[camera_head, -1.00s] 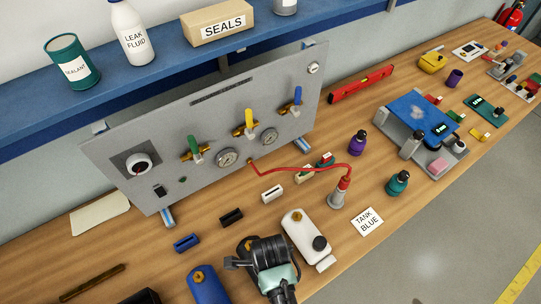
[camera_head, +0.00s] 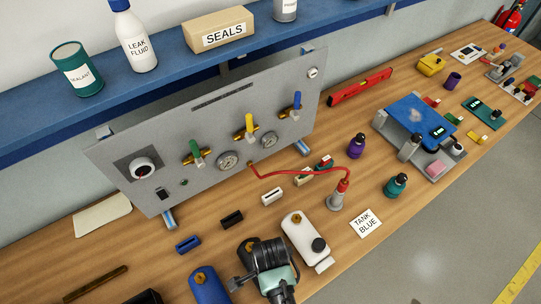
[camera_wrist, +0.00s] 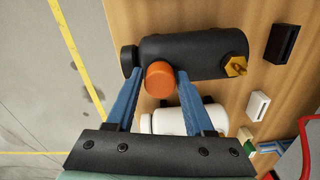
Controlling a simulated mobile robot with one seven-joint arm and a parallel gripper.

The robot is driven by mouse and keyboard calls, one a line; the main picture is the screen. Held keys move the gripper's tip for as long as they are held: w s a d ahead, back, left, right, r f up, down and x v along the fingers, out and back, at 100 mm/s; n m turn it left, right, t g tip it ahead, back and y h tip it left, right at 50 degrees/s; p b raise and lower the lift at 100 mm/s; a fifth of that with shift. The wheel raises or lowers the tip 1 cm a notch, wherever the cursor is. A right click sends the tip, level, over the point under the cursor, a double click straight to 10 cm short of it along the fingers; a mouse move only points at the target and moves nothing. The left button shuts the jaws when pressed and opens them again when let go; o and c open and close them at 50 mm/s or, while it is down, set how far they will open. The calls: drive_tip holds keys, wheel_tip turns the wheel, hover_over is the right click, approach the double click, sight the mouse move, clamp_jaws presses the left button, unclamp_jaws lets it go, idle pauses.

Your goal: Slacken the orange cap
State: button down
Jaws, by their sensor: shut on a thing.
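The orange cap (camera_wrist: 160,80) sits on the side of a black tank (camera_wrist: 195,52) with a brass hex fitting (camera_wrist: 236,66) at its right end. In the wrist view, the blue fingers of my gripper (camera_wrist: 160,76) stand on either side of the cap and are shut on it. In the head view, my gripper (camera_head: 262,262) is over the black tank at the bottom middle. It hides the cap and most of that tank there; the brass fitting shows just behind it.
A white tank (camera_head: 303,238) lies close to the right of my gripper, and a blue tank (camera_head: 205,284) close to its left. The grey valve panel (camera_head: 215,110) stands behind.

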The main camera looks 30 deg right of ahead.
drive_tip(key=shift+n, duration=1.2)
drive_tip(key=n, duration=0.2)
drive_tip(key=shift+n, duration=1)
drive_tip(key=n, duration=0.4)
drive_tip(key=shift+c, duration=2.2)
unclamp_jaws()
